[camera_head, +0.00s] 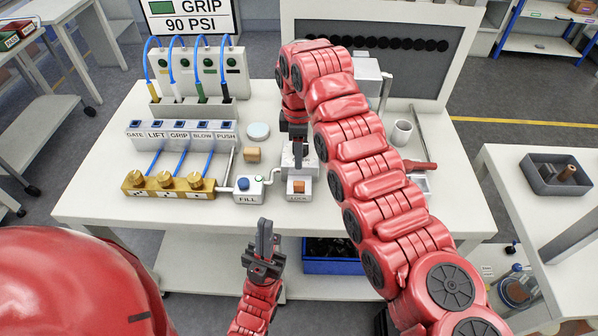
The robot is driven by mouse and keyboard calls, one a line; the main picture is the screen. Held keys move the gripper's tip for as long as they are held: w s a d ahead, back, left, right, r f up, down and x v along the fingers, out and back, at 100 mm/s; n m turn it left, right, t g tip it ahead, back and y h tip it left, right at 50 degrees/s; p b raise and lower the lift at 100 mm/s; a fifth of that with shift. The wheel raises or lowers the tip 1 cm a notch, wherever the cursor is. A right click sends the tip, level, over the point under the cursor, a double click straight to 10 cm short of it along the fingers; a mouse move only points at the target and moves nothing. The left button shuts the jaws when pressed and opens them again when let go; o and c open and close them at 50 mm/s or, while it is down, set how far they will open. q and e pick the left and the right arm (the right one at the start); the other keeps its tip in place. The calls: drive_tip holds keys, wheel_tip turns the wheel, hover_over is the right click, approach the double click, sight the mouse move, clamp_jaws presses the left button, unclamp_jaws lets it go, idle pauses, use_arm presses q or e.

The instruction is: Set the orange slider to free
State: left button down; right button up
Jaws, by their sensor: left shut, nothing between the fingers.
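The orange slider (299,187) is a small orange-brown block on a grey unit (300,196) labelled LOCK, near the front middle of the white bench. The word free is not readable here. My right arm reaches over the bench, and its gripper (298,152) points down just behind the slider, over the grey fixture there. Its fingertips are small and partly lost against the fixture, so I cannot tell open from shut or whether they touch it. My left gripper (265,236) is shut and empty, in front of the bench edge, below and left of the slider.
A FILL unit (249,190) with a blue button stands left of the LOCK unit. A loose wooden block (252,154) and a pale round disc (258,131) lie behind it. Brass valves (165,180) and a labelled switch row (181,134) fill the left. A grey cup (401,133) stands right of my arm.

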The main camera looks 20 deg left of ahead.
wheel_tip(320, 180, up, 6)
drive_tip(key=shift+b, duration=0.3)
drive_tip(key=shift+r, duration=0.1)
idle(0.4)
